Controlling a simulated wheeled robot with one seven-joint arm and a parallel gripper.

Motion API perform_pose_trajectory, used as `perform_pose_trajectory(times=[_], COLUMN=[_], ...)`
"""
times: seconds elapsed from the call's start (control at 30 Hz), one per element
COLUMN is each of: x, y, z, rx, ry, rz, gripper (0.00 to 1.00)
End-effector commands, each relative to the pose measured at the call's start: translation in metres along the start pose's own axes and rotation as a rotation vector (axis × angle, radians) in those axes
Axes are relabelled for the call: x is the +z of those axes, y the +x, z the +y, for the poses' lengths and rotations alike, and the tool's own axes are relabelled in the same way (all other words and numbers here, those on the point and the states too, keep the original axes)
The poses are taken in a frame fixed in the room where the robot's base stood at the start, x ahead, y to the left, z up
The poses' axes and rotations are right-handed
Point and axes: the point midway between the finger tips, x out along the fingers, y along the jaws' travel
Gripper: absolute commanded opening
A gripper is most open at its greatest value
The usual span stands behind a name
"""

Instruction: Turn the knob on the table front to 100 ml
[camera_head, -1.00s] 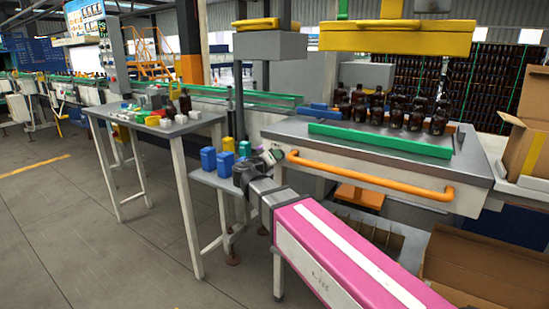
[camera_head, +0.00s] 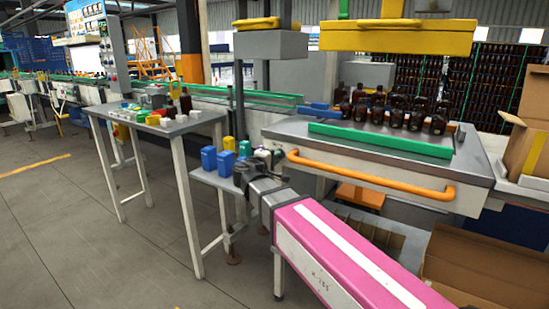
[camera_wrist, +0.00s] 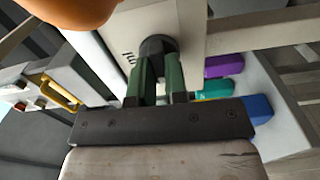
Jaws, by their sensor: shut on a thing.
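In the wrist view, a dark round knob (camera_wrist: 157,46) sits on a pale panel (camera_wrist: 190,22) of the table front. Part of a printed mark, seemingly a "10", shows on the panel to the left of the knob; the rest of the scale is hidden or out of view. My gripper (camera_wrist: 161,72) has its two dark green fingers shut on the knob from both sides. In the head view my gripper (camera_head: 262,165) is at the front left of the bottle table (camera_head: 470,171); the knob cannot be made out there. The knob's pointer cannot be read.
An orange handle bar (camera_head: 370,178) runs along the table front; it is close by in the wrist view (camera_wrist: 70,10). Blue containers (camera_head: 209,158) and a yellow one (camera_head: 229,143) stand on a small side table beside my gripper. Amber bottles (camera_head: 396,114) stand on the table behind a green rail (camera_head: 380,139).

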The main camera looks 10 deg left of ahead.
Motion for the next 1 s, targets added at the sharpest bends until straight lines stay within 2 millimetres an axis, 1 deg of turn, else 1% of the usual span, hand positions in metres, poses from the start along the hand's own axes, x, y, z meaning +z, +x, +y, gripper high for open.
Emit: perform_pose_trajectory(times=[0.23, 0.63, 0.67, 0.7, 0.73, 1.0], x=[-0.0004, -0.0004, -0.0004, -0.0004, -0.0004, -0.0001], y=[-0.0005, -0.0005, -0.0005, -0.0005, -0.0005, -0.0005], z=[-0.0008, -0.0009, -0.0009, -0.0009, -0.0009, -0.0005], rx=[-0.002, -0.002, -0.002, -0.002, -0.002, -0.001], ry=[-0.047, -0.054, -0.054, -0.053, -0.053, -0.052], rz=[0.001, 0.001, 0.001, 0.001, 0.001, 0.001], gripper=[0.0, 0.0, 0.17, 0.3, 0.39, 0.39])
